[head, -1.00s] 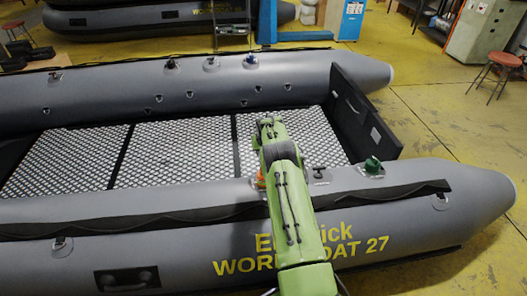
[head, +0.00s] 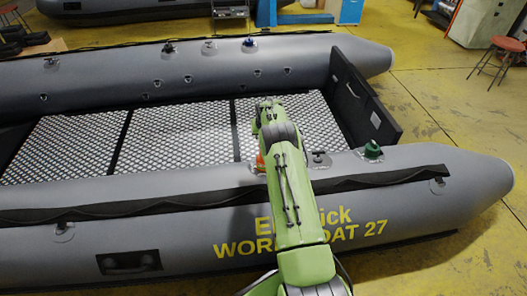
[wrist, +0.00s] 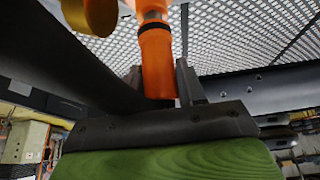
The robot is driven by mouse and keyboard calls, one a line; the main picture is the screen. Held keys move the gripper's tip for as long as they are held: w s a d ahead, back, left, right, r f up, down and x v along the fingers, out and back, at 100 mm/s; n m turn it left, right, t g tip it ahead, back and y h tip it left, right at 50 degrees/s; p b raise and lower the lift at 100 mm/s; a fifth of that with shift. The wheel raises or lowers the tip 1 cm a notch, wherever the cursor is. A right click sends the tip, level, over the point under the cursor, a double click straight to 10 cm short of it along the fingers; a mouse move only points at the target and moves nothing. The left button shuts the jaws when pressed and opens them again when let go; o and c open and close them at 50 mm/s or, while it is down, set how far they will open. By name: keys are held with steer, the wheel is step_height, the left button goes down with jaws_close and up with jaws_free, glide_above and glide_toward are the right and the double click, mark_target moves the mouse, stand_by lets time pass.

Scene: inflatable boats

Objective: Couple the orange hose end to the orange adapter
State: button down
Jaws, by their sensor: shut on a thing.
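In the wrist view my gripper (wrist: 160,85) is shut on an orange cylinder, which looks like the orange hose end (wrist: 157,62), with a dark band near its top. Just beyond it are a pale collar and another orange part (wrist: 150,5), perhaps the adapter; I cannot tell whether they are joined. In the head view an orange piece (head: 261,162) shows on the near tube, just left of my green arm. I cannot tell if it is the adapter or the hose end. My gripper is hidden behind the arm there.
A gold-coloured part (wrist: 100,15) is close at the upper left of the wrist view. On the near tube (head: 440,165), right of my arm, are a dark fitting (head: 320,158) and a dark green fitting (head: 372,150). The chequered boat floor (head: 180,130) is bare.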

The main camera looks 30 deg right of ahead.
steer(key=shift+s+a+f, duration=0.1)
steer(key=shift+s+f, duration=0.1)
steer(key=shift+f, duration=0.8)
stand_by(0.5)
steer(key=c, duration=0.6)
jaws_free()
steer(key=shift+r, duration=0.1)
steer(key=shift+s+r, duration=0.1)
steer(key=shift+r, duration=0.25)
steer(key=p+v, duration=0.5)
steer(key=v, duration=1)
steer(key=shift+s+a+f, duration=0.1)
